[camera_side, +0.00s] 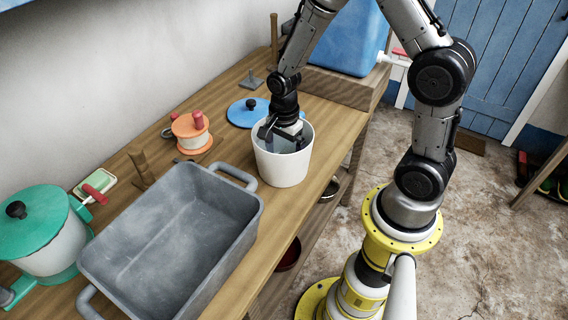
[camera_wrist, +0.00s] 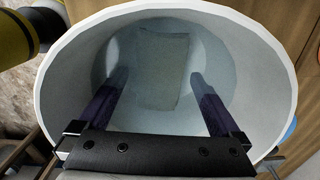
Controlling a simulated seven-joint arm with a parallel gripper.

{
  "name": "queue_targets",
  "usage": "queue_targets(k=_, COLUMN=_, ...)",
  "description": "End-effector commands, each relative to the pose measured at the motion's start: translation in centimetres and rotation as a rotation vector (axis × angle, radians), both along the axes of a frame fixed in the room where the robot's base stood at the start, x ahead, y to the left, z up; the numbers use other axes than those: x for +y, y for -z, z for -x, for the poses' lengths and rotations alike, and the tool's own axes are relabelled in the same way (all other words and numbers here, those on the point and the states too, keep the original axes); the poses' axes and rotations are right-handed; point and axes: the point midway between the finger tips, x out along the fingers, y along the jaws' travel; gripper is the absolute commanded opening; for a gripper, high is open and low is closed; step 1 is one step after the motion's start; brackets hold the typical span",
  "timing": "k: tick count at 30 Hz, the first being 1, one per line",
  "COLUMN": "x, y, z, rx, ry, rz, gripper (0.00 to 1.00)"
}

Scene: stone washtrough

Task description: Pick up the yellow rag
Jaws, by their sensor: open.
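A white bucket (camera_side: 283,167) stands on the wooden bench, and its rim (camera_wrist: 285,75) fills much of the wrist view. Inside it is what looks like bluish water (camera_wrist: 215,55). A flat rectangular shape (camera_wrist: 163,55), perhaps the rag, lies at the bottom; it looks grey-green, and I cannot make out yellow. My gripper (camera_side: 281,141) points down into the bucket's mouth. In the wrist view my gripper (camera_wrist: 158,80) is open, its two fingers on either side of the shape's near part. Whether they touch it I cannot tell. No other rag shows.
A grey stone trough (camera_side: 175,235) stands left of the bucket. An orange reel (camera_side: 191,132) and a blue lid (camera_side: 247,112) lie behind. A green lidded pot (camera_side: 45,235) is at far left. A blue tank (camera_side: 345,40) stands at the back right. The bench's front edge is close to the bucket.

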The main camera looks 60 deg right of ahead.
Motion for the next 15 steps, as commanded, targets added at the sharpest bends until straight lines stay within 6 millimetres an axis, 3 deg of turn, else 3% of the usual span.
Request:
queue_targets(k=4, x=0.0, y=1.5, z=0.0, rx=0.002, ry=0.0, rz=0.0, gripper=1.0)
queue_targets(k=12, x=0.0, y=1.7, z=0.0, rx=-0.001, ry=0.0, rz=0.0, gripper=1.0)
queue_targets(k=15, x=0.0, y=1.7, z=0.0, rx=-0.001, ry=0.0, rz=0.0, gripper=0.82)
